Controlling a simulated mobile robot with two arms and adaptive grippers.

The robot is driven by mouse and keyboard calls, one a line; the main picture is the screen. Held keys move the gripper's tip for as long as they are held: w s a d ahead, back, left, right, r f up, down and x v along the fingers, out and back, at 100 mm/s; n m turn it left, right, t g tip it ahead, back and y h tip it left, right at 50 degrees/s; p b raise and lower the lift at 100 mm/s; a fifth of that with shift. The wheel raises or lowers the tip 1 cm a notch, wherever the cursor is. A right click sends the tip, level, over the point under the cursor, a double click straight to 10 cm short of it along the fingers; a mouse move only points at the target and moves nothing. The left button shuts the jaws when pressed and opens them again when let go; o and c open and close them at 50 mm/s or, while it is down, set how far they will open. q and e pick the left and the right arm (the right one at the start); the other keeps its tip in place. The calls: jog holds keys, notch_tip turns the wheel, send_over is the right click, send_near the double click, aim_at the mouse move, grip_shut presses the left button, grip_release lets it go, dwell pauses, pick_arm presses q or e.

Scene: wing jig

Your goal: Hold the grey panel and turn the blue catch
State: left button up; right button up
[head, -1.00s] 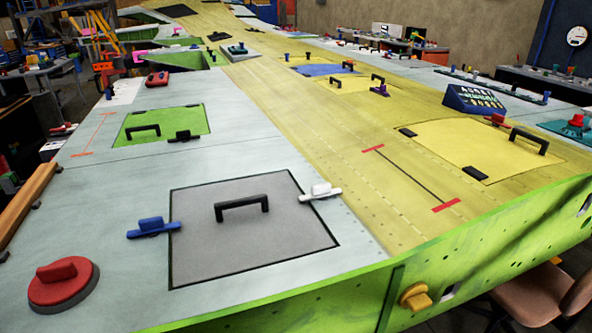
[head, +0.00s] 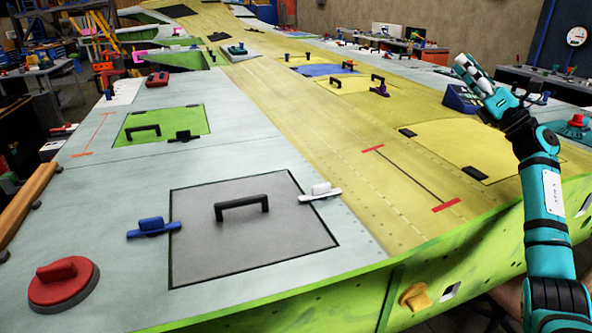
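The grey panel (head: 250,243) lies flush in the near part of the wing skin, with a black handle (head: 241,206) standing on it. The blue catch (head: 152,227) sits at the panel's left edge, its bar reaching onto that edge. A white catch (head: 320,191) sits at the panel's right edge. My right gripper (head: 470,72) is raised at the upper right, above the yellow skin and well apart from the grey panel and the blue catch. Its fingers are small here, and whether they are apart is unclear. My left gripper is out of view.
A red knob (head: 62,282) stands at the near left, close to the blue catch. A green panel (head: 165,126) with a black handle lies farther back. A yellow knob (head: 415,297) sticks out of the green front edge. The skin around the grey panel is mostly clear.

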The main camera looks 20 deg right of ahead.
jog(key=w+a+f+n+g+y, duration=0.1)
jog(key=w+a+n+g+y, duration=0.25)
jog(key=a, duration=0.45)
jog(key=w+a+f+n+g+y, duration=0.2)
jog(key=a+n+g+y, duration=0.15)
jog(key=a, duration=0.35)
jog(key=n+g+h, duration=0.7)
jog(key=n+g, duration=0.4)
jog(key=g, duration=0.5)
send_over(271, 210)
jog(key=d, duration=0.6)
jog(key=f, duration=1.6)
jog(key=shift+w+a+f, duration=0.2)
jog(key=shift+a+f, duration=0.05)
jog(key=shift+f, duration=0.05)
jog(key=x, duration=0.7)
jog(key=shift+s+a+f, duration=0.25)
jog(key=shift+f, duration=0.15)
jog(key=shift+f+g, duration=0.1)
jog(key=shift+g, duration=0.2)
jog(key=c, duration=0.6)
jog(key=shift+s, duration=0.15)
grip_shut()
